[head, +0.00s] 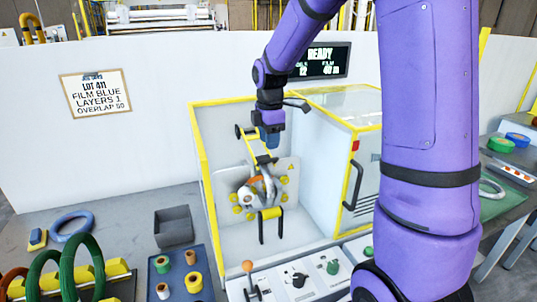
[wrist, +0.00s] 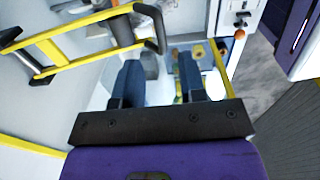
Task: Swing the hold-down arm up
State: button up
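The hold-down arm (head: 251,147) is a yellow bar with black ends inside the yellow-framed machine. It slopes from upper left down to a black end just above a grey ring-shaped coil (head: 269,187). In the wrist view, the hold-down arm (wrist: 75,41) is a yellow frame with a black bar and bent black handle at its right end. My gripper (head: 268,143) is above the coil, close to the arm's lower end. In the wrist view, my gripper (wrist: 158,65) has two blue fingers apart with nothing held between them. The handle is beyond the left finger; contact is unclear.
A clear panel with a yellow frame (head: 352,175) bounds the right side. A control panel with an orange-knobbed lever (head: 249,267) is in front. A blue tray (head: 177,263) with rolls, a grey bin (head: 174,226) and green rings (head: 84,262) are left.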

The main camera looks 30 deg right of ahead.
jog(key=shift+f, duration=2.7)
jog(key=shift+c, duration=0.3)
grip_shut()
